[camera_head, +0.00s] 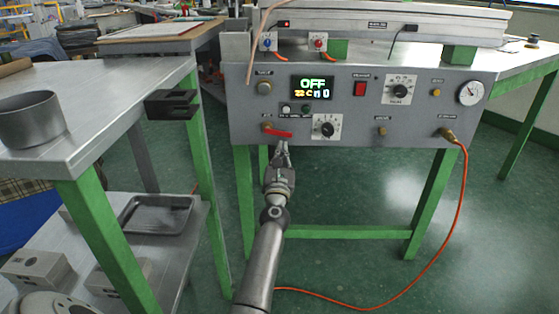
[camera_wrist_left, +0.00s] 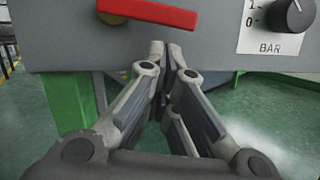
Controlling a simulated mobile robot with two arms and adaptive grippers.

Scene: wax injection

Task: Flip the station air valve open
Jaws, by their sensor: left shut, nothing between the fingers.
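The air valve has a red lever (camera_head: 278,133) on a brass fitting at the lower left of the grey station panel (camera_head: 345,128). The lever lies nearly level, pointing right and slightly down in the head view. In the left wrist view the red lever (camera_wrist_left: 148,13) crosses the top, with the brass (camera_wrist_left: 112,18) behind its left end. My left gripper (camera_head: 283,146) is shut and empty just below the lever. In the wrist view its fingertips (camera_wrist_left: 164,45) meet just under the lever's right end; contact cannot be told. My right gripper is not in view.
An orange hose (camera_head: 463,190) hangs from the panel's right end to the floor. A steel table with a metal bowl (camera_head: 30,119) stands at left.

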